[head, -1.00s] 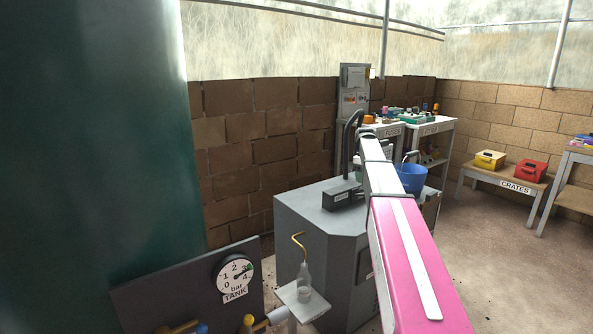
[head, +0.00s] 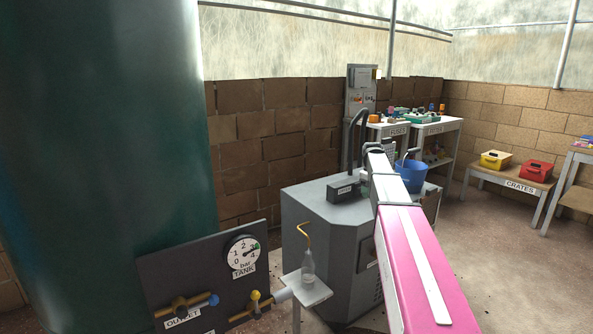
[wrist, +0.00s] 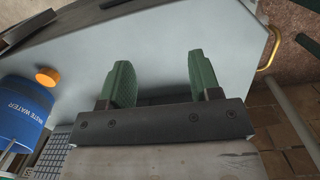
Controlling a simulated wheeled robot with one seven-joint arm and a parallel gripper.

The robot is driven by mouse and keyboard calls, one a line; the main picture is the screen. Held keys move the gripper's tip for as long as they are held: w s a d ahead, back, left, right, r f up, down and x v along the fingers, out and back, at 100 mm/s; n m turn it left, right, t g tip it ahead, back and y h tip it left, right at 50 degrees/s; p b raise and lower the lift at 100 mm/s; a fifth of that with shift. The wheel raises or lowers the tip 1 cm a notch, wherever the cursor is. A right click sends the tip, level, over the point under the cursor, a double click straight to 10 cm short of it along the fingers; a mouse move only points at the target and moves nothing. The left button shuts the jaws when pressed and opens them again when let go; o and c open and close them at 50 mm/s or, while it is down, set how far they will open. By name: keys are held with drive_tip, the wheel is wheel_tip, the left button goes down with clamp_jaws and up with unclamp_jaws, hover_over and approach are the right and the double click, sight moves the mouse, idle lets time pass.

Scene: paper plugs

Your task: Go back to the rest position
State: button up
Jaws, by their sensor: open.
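My gripper (wrist: 161,80) is open in the wrist view, with two green fingers apart and nothing between them. It is over the pale top of a grey cabinet (wrist: 160,45). In the head view my pink and white arm reaches forward toward that grey cabinet (head: 315,240). The fingers cannot be made out there.
A blue bucket (head: 410,178) stands on the cabinet; its WASTE WATER label shows in the wrist view (wrist: 22,112). A gauge panel (head: 205,268) fronts the green tank (head: 100,130). Floor is open at right.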

drive_tip(key=s+a+f+m, duration=0.2)
drive_tip(key=s+a+f, duration=0.2)
drive_tip(key=s+f, duration=0.3)
drive_tip(key=s+a+f+m, duration=0.2)
drive_tip(key=s+a+f, duration=0.2)
drive_tip(key=s+f, duration=0.4)
drive_tip(key=s+a+f+m, duration=0.2)
drive_tip(key=s+f, duration=0.6)
drive_tip(key=s, duration=0.9)
drive_tip(key=a, duration=0.2)
drive_tip(key=shift+s+a+t+y, duration=0.3)
drive_tip(key=shift+s+a+t, duration=0.1)
